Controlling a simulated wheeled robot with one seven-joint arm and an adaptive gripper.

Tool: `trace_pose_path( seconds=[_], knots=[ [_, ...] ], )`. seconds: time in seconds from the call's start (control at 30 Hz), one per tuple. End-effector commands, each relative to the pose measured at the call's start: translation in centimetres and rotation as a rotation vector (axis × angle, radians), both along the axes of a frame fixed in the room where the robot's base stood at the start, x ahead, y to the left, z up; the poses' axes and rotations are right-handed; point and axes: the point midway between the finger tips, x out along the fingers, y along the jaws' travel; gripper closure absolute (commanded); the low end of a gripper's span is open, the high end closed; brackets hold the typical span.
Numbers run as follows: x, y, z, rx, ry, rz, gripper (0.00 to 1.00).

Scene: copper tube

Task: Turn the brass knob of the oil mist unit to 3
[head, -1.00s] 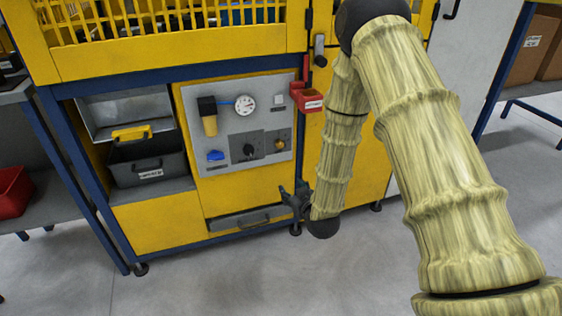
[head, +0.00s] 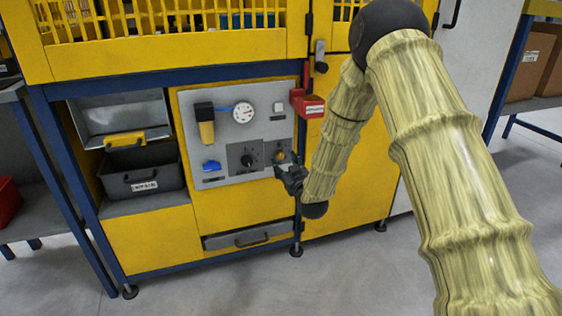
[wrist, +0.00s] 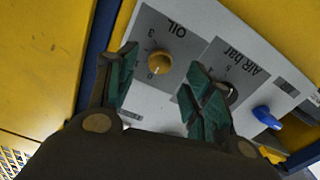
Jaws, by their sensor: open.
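The brass knob (wrist: 160,62) sits on the grey plate marked OIL in the wrist view, with scale figures such as 0 and 3 around it. In the head view the brass knob (head: 281,157) shows just above my gripper (head: 290,176). In the wrist view my gripper (wrist: 155,88) is open, its green-lined fingers spread to either side below the knob. The knob is beyond the fingertips, apart from them, nearer the left finger.
A black knob (head: 249,160) marked AIR bar is beside the brass one; the right finger partly covers it in the wrist view.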

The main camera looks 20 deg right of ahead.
Motion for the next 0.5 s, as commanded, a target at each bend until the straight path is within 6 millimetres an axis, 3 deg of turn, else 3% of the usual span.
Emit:
trace_pose_path(
  seconds=[0.2,0.5],
  knots=[
    [3.1,0.1,-0.2,-0.001,-0.002,0.000,0.49],
    [4.8,0.2,0.0,0.000,0.000,0.000,0.49]
  ],
)
